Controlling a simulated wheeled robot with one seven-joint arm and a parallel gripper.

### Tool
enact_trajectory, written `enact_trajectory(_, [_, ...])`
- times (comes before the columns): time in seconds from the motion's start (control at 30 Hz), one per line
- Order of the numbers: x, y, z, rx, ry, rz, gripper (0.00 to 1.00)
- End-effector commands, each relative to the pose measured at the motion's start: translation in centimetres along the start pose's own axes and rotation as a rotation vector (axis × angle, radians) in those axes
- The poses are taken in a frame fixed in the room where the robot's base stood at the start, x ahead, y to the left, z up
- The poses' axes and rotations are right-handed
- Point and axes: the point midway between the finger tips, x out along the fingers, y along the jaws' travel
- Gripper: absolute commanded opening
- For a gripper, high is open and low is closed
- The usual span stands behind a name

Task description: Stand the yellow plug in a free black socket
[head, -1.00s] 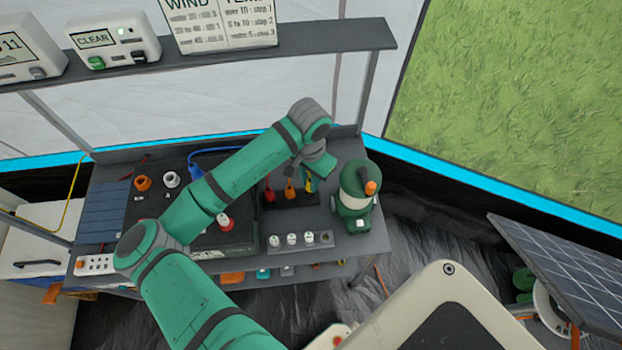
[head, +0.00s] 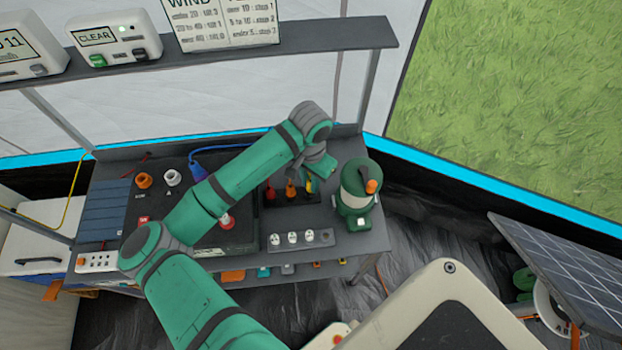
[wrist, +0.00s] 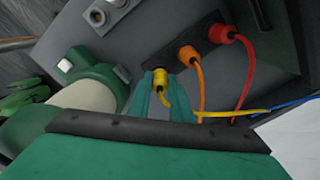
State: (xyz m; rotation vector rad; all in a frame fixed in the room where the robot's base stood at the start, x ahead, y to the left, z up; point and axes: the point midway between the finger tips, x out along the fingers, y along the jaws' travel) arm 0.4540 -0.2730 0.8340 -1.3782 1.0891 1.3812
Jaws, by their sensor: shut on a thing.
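The yellow plug (wrist: 160,77) is between the teal fingers of my gripper (wrist: 162,88), which is shut on it. It points at the end of the black socket strip (wrist: 183,35) nearest the green lantern. It looks upright at the end socket, but I cannot tell how deep it sits. Its yellow cord bends down between the fingers. In the head view the yellow plug (head: 309,186) shows just under my gripper (head: 310,178), at the right end of the strip. The end socket is mostly hidden by the plug.
An orange plug (wrist: 188,54) and a red plug (wrist: 222,34) stand in the strip beside the yellow one, cords trailing. The green lantern (head: 356,193) stands close on the right. A grey strip of white outlets (head: 292,239) lies in front. A black box (head: 238,239) is left.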

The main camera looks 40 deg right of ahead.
Motion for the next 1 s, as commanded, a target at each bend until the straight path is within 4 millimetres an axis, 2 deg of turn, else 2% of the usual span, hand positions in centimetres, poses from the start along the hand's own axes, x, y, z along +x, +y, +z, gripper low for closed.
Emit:
enact_trajectory(0.97, [1.7, 0.1, -0.1, 0.002, 0.0, 0.0, 0.0])
enact_trajectory(1.0, [1.7, 0.1, -0.1, 0.002, 0.0, 0.0, 0.23])
